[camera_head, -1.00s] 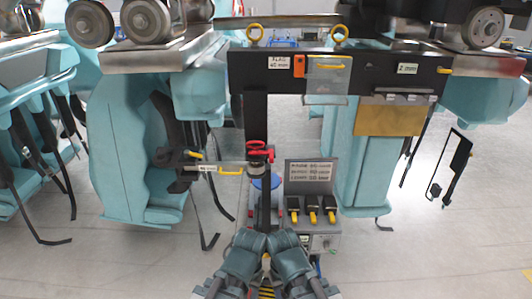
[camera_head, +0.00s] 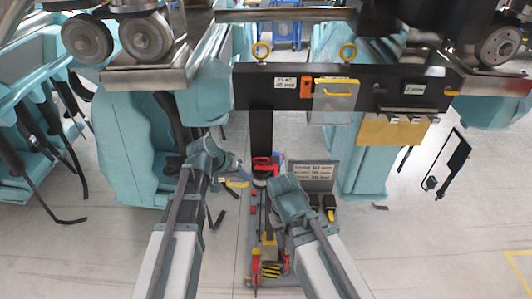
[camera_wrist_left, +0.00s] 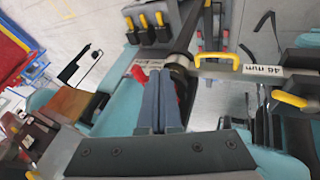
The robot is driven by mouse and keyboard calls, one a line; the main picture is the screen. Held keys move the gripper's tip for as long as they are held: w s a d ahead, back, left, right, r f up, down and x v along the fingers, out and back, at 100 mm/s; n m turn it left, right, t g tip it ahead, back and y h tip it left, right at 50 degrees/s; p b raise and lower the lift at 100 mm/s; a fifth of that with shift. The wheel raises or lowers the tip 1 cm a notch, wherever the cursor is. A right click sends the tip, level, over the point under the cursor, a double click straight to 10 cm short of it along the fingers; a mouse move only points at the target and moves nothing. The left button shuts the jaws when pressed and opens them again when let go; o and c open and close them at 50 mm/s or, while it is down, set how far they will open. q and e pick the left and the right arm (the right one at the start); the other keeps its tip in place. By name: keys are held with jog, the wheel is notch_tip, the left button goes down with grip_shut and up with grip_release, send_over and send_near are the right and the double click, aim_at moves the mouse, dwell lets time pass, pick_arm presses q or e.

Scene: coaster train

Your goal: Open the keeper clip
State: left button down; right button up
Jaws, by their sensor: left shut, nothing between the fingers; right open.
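I cannot tell for certain which part is the keeper clip. A bar labelled 46 mm (camera_wrist_left: 250,70) with a yellow handle (camera_wrist_left: 218,58) and a second yellow piece (camera_wrist_left: 290,98) runs out from a dark post in the left wrist view. A red part (camera_wrist_left: 141,73) sits by that post, partly hidden behind my left fingers. It also shows in the head view (camera_head: 264,164). My left gripper (camera_wrist_left: 160,75) is shut and empty, its tips overlapping the red part; contact is unclear. In the head view, my right gripper (camera_head: 281,181) is close to the post, its fingers mostly hidden by my wrist.
A dark crossbeam (camera_head: 390,72) hangs above, with a clear flap (camera_head: 334,103) and a brass-coloured plate (camera_head: 390,130). Teal seats (camera_head: 130,150) stand on the left. A stand with a torque sign (camera_head: 313,172) is right of the post.

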pick_arm(q)
jog(key=shift+t, duration=0.3)
jog(key=w+d+f+b, duration=0.1)
jog(key=w+f+b, duration=0.1)
jog(key=w+d+f+b, duration=0.1)
jog(key=w+b, duration=0.1)
jog(key=b, duration=0.1)
jog(key=w+d+f+b, duration=0.1)
jog(key=w+f+b, duration=0.1)
jog(key=shift+d+f, duration=0.2)
jog(key=shift+f, duration=0.1)
jog(key=d, duration=0.3)
jog(key=shift+w+r, duration=0.1)
jog(key=shift+w, duration=0.05)
jog(key=shift+d, duration=0.65)
pick_arm(e)
notch_tip(320, 180, down, 6)
jog(key=shift+w, duration=0.4)
jog(key=shift+f, duration=0.1)
pick_arm(q)
jog(key=shift+d+n, duration=0.1)
jog(key=shift+n, duration=0.2)
